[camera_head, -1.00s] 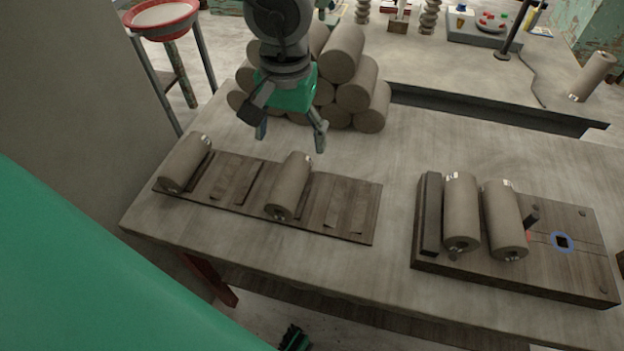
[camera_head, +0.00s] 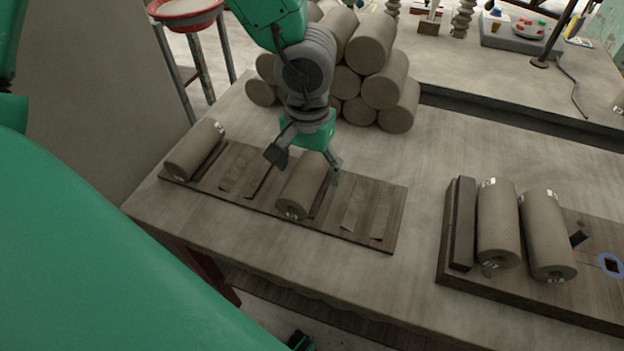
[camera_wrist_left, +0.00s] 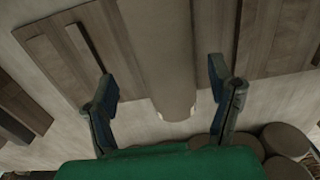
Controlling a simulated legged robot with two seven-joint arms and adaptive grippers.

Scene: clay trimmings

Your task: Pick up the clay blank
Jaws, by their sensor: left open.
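Several grey-brown clay blanks are in view. One clay blank (camera_head: 303,186) lies across the middle of the slatted wooden rack, and another (camera_head: 195,150) lies at the rack's left end. My left gripper (camera_head: 305,164) is open above the far end of the middle blank, with a finger to either side of it. In the left wrist view, that blank (camera_wrist_left: 163,55) runs between the two open fingers (camera_wrist_left: 163,103); I see no contact. Two more blanks, one on the left (camera_head: 497,222) and one beside it (camera_head: 547,235), lie on the right-hand board. My right gripper is not seen.
The slatted rack (camera_head: 375,240) has empty slots at its right. The right-hand board (camera_head: 450,268) carries a dark raised bar (camera_head: 462,222). A stack of blanks (camera_head: 385,85) stands close behind my left gripper. Bare table (camera_head: 420,160) lies between rack and board.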

